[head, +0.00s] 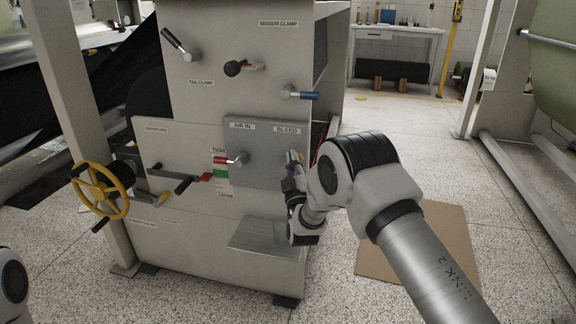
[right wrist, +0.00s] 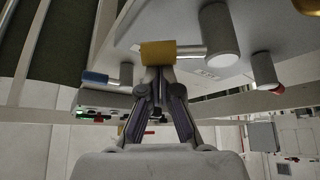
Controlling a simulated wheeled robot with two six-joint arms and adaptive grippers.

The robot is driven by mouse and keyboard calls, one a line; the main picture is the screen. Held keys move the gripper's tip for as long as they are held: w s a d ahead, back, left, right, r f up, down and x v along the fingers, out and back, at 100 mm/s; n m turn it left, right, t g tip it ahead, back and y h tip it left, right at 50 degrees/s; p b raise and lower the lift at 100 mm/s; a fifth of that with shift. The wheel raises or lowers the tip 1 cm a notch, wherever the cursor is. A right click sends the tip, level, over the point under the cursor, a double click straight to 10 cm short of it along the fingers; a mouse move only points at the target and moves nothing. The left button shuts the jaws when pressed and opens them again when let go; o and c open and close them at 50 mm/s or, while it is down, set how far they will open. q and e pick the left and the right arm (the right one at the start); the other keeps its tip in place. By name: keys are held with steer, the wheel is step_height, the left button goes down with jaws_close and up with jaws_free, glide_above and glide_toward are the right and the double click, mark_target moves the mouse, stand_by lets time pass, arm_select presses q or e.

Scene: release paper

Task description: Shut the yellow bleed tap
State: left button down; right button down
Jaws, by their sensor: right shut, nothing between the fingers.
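The bleed tap's yellow handle end (right wrist: 172,52) shows in the right wrist view just beyond my fingertips. A short metal rod joins it to a thick grey stem (right wrist: 220,40). In the head view the tap sits under the BLEED label (head: 286,130) on the grey panel (head: 258,152), mostly hidden by my gripper. My right gripper (head: 292,172) is at the panel's right side, and its closed, empty fingers (right wrist: 158,82) also show in the wrist view, overlapping the handle's lower edge. I cannot tell whether they touch it. My left gripper is out of view.
A red-handled tap (head: 222,160) sits under AIR IN. A blue-handled lever (head: 305,96) sticks out above the panel's right side. A metal ledge (head: 268,238) is below. The floor to the right holds a cardboard sheet (head: 440,240).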

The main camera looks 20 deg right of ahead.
steer(key=f+m+h+b, duration=0.1)
steer(key=m+h, duration=0.1)
steer(key=m, duration=0.1)
steer(key=d+f+m+g+h+b, duration=0.1)
steer(key=m+h+b, duration=0.1)
steer(key=m, duration=0.2)
steer(key=s+f+m+h+b, duration=0.1)
steer(key=m+h, duration=0.2)
steer(key=m, duration=0.1)
steer(key=shift+s+d+f, duration=0.1)
steer(key=shift+d+f, duration=0.05)
steer(key=shift+d, duration=0.25)
steer(key=shift+f, duration=0.1)
